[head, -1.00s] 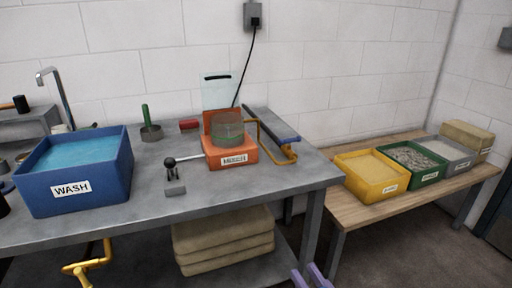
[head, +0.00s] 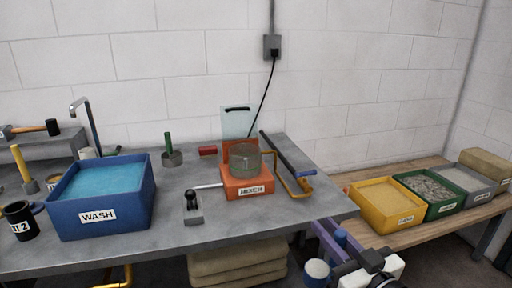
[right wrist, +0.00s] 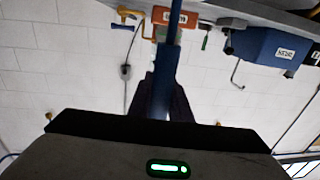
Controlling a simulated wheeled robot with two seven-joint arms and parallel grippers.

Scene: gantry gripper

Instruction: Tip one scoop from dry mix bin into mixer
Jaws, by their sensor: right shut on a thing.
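The mixer (head: 247,187) is an orange base with a label, on the grey bench. A see-through drum (head: 245,160) stands on it, and a clear upright panel (head: 236,122) is behind. My right gripper (head: 340,238), with purple fingers, is at the bench's front right corner, shut on a blue scoop handle. The scoop's blue cup (head: 317,271) has a pale top; I cannot tell its contents. In the right wrist view the handle (right wrist: 163,85) runs up between the dark fingers. The yellow bin (head: 385,207) holds tan material on the wooden table; its label is too small to read. My left gripper is out of view.
A green bin (head: 431,192) of grey stones and a grey bin (head: 478,182) stand beside the yellow one. A blue WASH tub (head: 98,216) is on the bench's left. A lever (head: 193,207) and a yellow-orange bent bar (head: 293,186) flank the mixer.

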